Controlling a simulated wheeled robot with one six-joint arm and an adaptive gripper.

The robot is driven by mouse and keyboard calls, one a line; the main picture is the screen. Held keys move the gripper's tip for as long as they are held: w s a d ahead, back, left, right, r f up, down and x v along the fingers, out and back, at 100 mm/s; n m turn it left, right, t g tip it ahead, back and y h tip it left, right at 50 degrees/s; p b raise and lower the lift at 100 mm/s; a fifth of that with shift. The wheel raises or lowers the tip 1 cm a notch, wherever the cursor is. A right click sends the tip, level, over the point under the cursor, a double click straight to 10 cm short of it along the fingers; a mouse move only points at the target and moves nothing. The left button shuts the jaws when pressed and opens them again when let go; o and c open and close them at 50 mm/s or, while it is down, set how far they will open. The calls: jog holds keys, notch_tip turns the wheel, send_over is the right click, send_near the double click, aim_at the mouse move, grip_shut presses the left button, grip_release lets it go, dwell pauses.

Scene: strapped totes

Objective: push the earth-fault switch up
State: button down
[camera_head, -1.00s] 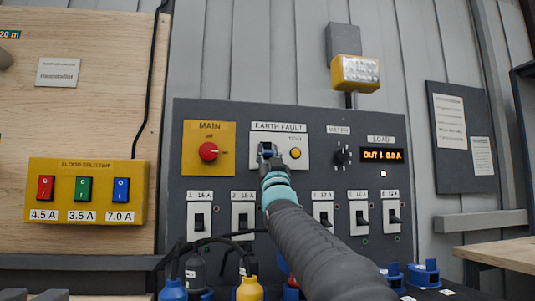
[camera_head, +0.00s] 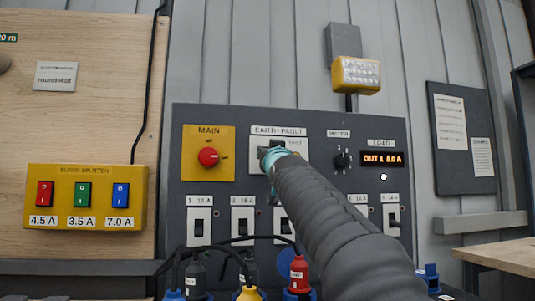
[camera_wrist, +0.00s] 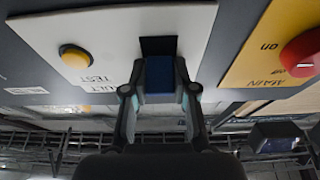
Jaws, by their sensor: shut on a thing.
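The earth-fault switch sits on a white plate (camera_head: 258,141) labelled EARTH FAULT on the dark panel, right of the yellow MAIN plate. In the wrist view, which is upside down, its blue lever (camera_wrist: 160,76) shows in front of a dark slot in the white plate (camera_wrist: 110,25). My gripper (camera_wrist: 160,92) has a finger on each side of the lever and is shut on it. In the head view my gripper (camera_head: 267,160) is at the lower part of the plate; my wrist hides most of the lever, so its exact position cannot be told there.
The red MAIN knob (camera_head: 208,157) is close on the left. The yellow test button (camera_wrist: 74,57) is beside the switch. Breakers (camera_head: 199,221) line the panel below, some behind my arm. Plugs and cables (camera_head: 299,275) are underneath. The load display (camera_head: 382,158) is right.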

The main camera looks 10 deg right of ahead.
jog(key=shift+r+g, duration=0.35)
jog(key=shift+g, duration=0.75)
jog(key=shift+w+g, duration=0.1)
jog(key=shift+g, duration=0.3)
jog(key=c, duration=0.9)
grip_release()
jog(key=s, duration=1.2)
jog(key=shift+f, duration=0.4)
jog(key=shift+a, duration=0.1)
